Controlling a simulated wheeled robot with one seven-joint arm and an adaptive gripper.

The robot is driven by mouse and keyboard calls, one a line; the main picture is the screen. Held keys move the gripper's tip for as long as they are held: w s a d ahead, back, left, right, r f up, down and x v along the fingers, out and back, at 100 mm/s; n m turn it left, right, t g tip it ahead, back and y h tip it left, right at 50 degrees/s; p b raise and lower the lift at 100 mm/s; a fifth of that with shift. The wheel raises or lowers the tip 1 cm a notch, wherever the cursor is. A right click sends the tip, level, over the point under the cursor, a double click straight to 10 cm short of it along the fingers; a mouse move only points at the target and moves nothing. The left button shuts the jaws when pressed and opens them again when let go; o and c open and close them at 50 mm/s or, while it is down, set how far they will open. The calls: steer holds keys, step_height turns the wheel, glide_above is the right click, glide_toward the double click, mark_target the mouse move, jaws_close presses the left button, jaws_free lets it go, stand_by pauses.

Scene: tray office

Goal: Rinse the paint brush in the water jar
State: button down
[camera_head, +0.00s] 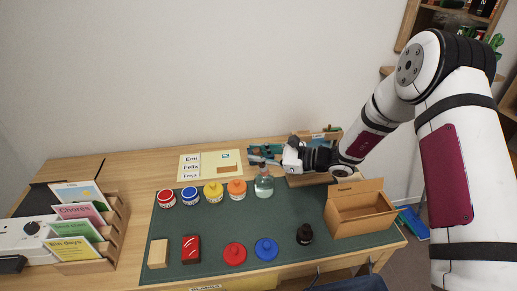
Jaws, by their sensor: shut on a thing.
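The water jar (264,188) is a clear, greenish round jar. It stands on the dark green mat at the end of the row of paint pots. My gripper (268,157) reaches in from the right, just above and behind the jar. It is shut on the paint brush, of which only a small dark part (262,168) shows over the jar's mouth. The rest of the brush is hard to make out. I cannot tell whether its tip is inside the jar.
Red, blue, yellow and orange paint pots (213,192) stand left of the jar. An open cardboard box (361,217) is to the right. A dark bottle (304,235), red and blue lidded things (266,249) and blocks (191,250) line the front. The mat's middle (230,220) is clear.

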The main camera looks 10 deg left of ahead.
mark_target(261, 164)
steer(key=shift+f+b, duration=0.8)
steer(key=shift+f, duration=1.2)
steer(key=shift+r+p, duration=1.5)
steer(key=shift+r, duration=2.05)
steer(key=shift+r+p, duration=0.8)
steer(key=shift+r, duration=1.25)
